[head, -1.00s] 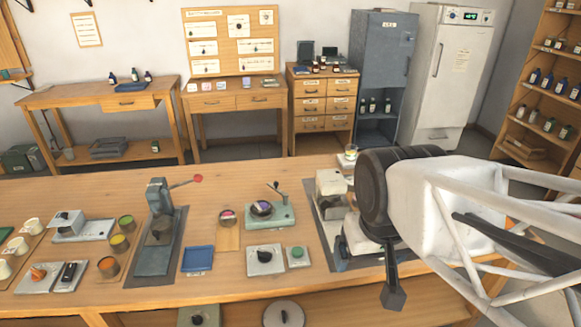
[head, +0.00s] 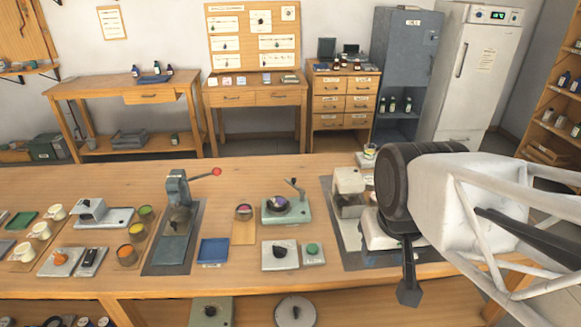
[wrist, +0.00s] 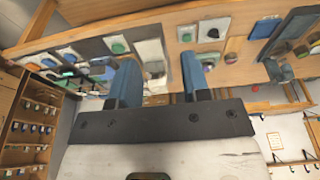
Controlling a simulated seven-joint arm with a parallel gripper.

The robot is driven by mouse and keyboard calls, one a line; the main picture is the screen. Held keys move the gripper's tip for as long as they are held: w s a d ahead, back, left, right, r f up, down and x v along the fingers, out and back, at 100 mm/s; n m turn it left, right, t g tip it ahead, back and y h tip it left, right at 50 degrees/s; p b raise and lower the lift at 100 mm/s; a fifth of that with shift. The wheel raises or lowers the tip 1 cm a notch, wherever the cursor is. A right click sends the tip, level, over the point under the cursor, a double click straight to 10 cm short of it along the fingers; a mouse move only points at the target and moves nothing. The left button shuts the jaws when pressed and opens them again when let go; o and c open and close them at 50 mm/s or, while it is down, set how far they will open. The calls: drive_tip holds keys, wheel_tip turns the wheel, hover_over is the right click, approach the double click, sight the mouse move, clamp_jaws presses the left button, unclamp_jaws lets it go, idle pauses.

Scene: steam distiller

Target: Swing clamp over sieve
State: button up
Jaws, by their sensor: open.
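A green clamp fixture (head: 272,216) stands on the bench right of centre in the head view. A dark round sieve (head: 277,204) with purple inside sits on it. The clamp (head: 293,187), a thin arm with a dark knob, stands raised at the fixture's back right, apart from the sieve. In the wrist view the fixture (wrist: 206,63) is partly hidden beside the right-hand finger. My gripper (wrist: 159,62) has two blue fingers set apart, with nothing visible held between them. In the head view my arm is to the right of the fixture.
A black-knob plate (head: 280,255) and a green-button plate (head: 313,254) lie in front of the fixture. A wooden tray (head: 243,232) with a small ring is at its left, then a blue tray (head: 213,250) and a lever press (head: 178,215). A grey-white machine (head: 350,205) stands at its right.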

drive_tip(key=shift+w+r, duration=0.1)
drive_tip(key=shift+w, duration=0.3)
drive_tip(key=shift+c, duration=1.3)
drive_tip(key=shift+w+a+r+n, duration=0.1)
drive_tip(key=shift+w+n, duration=0.05)
drive_tip(key=shift+w, duration=0.35)
drive_tip(key=shift+w+a+r+n, duration=0.1)
drive_tip(key=shift+w+n, duration=0.05)
drive_tip(key=shift+w, duration=0.3)
drive_tip(key=c, duration=0.5)
drive_tip(key=w+a+r+n+g+y, duration=0.1)
drive_tip(key=w, duration=1.1)
drive_tip(key=shift+w+a+n+y, duration=0.2)
drive_tip(key=shift+n+y, duration=0.2)
drive_tip(key=w+a+f+n+y, duration=0.1)
drive_tip(key=w+f+n+y, duration=0.15)
drive_tip(key=w, duration=1.35)
drive_tip(key=w+f+n+y, duration=0.1)
drive_tip(key=w+f, duration=0.4)
drive_tip(key=w, duration=0.3)
drive_tip(key=w+f+n+y, duration=0.1)
drive_tip(key=w+f, duration=0.5)
drive_tip(key=w, duration=0.3)
drive_tip(key=w+f+n+g+y, duration=0.1)
drive_tip(key=w+f, duration=0.4)
drive_tip(key=w, duration=0.4)
drive_tip(key=shift+w+d+f, duration=0.15)
drive_tip(key=shift+d+f, duration=0.05)
drive_tip(key=shift+d, duration=0.05)
